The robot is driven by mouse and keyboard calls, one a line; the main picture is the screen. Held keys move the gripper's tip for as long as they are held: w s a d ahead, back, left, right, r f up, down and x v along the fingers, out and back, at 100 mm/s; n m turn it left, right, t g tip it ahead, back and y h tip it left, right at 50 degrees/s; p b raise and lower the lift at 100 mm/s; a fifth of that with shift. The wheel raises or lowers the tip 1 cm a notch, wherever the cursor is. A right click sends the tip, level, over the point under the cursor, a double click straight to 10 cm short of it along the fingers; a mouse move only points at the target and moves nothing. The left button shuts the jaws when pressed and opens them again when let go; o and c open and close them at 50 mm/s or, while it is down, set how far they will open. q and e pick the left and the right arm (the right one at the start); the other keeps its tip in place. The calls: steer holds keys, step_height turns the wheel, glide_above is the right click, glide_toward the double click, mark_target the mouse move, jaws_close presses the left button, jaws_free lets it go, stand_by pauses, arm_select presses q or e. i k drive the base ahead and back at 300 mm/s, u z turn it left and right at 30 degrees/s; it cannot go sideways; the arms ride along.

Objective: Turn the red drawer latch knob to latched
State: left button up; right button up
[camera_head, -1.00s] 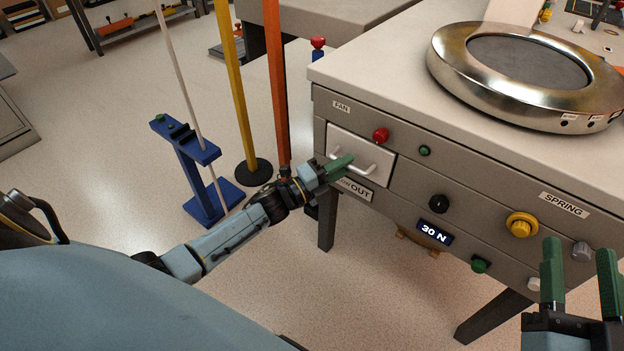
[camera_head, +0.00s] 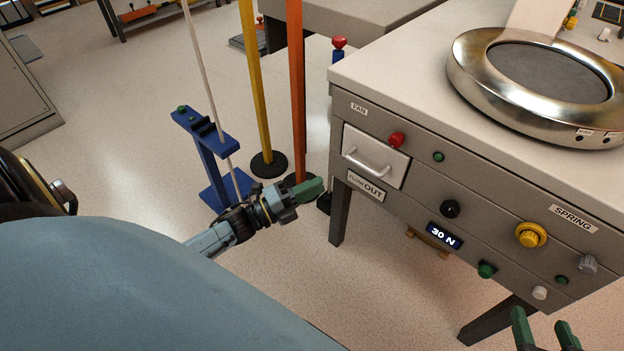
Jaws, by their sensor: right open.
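The red knob (camera_head: 396,139) sits on the grey cabinet front, at the upper right corner of the white drawer (camera_head: 375,156). The drawer has a white bar handle and appears closed. My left gripper (camera_head: 312,187), with green fingers, is left of the cabinet, apart from the drawer and knob. Its fingers overlap in this view, so their opening is unclear. My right gripper (camera_head: 545,330) is at the bottom right edge, open and empty, below the cabinet's control panel.
The cabinet (camera_head: 470,185) carries a black knob (camera_head: 450,208), a yellow knob (camera_head: 530,235) and a 30 N display (camera_head: 444,235). A metal ring (camera_head: 530,85) lies on top. A blue stand (camera_head: 212,155), yellow pole (camera_head: 254,80) and orange pole (camera_head: 296,90) stand left, near my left arm.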

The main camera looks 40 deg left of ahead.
mark_target(396, 139)
steer(key=k, duration=1)
